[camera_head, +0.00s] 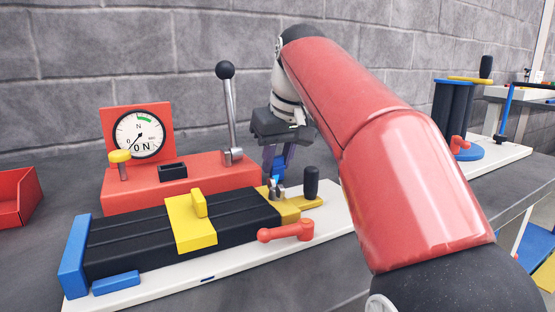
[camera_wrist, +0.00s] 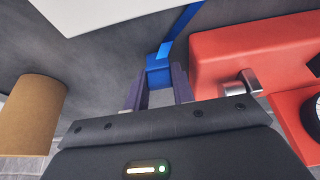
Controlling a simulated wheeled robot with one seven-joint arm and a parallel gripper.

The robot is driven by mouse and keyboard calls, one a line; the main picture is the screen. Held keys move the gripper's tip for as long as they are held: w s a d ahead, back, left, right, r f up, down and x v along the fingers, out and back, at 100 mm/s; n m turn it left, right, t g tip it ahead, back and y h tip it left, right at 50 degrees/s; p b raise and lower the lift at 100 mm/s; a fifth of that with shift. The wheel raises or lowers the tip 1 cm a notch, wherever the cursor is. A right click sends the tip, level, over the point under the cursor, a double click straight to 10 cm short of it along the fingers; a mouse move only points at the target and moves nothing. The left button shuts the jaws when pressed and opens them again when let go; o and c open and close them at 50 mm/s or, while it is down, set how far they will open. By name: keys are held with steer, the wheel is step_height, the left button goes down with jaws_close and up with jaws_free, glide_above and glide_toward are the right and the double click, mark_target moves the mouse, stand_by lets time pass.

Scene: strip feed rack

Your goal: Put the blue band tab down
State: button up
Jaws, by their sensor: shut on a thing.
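My gripper (camera_head: 278,160) points down behind the right end of the black strip rack (camera_head: 150,232), just right of the red gauge housing (camera_head: 190,178). Its fingers are shut on the blue band tab (camera_head: 277,172), which is partly hidden behind the metal fitting at the rack's end. In the wrist view the gripper (camera_wrist: 157,84) has the blue tab (camera_wrist: 158,64) between its fingertips. A narrow blue band (camera_wrist: 183,28) runs from the tab to the top edge, over the grey bench. Whether the tab touches the bench is not clear.
The lever (camera_head: 230,110) stands upright close left of my gripper. A red handle (camera_head: 286,232) and black knob (camera_head: 311,182) are on the white base plate (camera_head: 225,274). The wrist view shows a brown cylinder (camera_wrist: 32,112) at left. A red bin (camera_head: 18,196) stands far left.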

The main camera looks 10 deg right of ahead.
steer(key=o, duration=0.7)
steer(key=shift+f, duration=0.1)
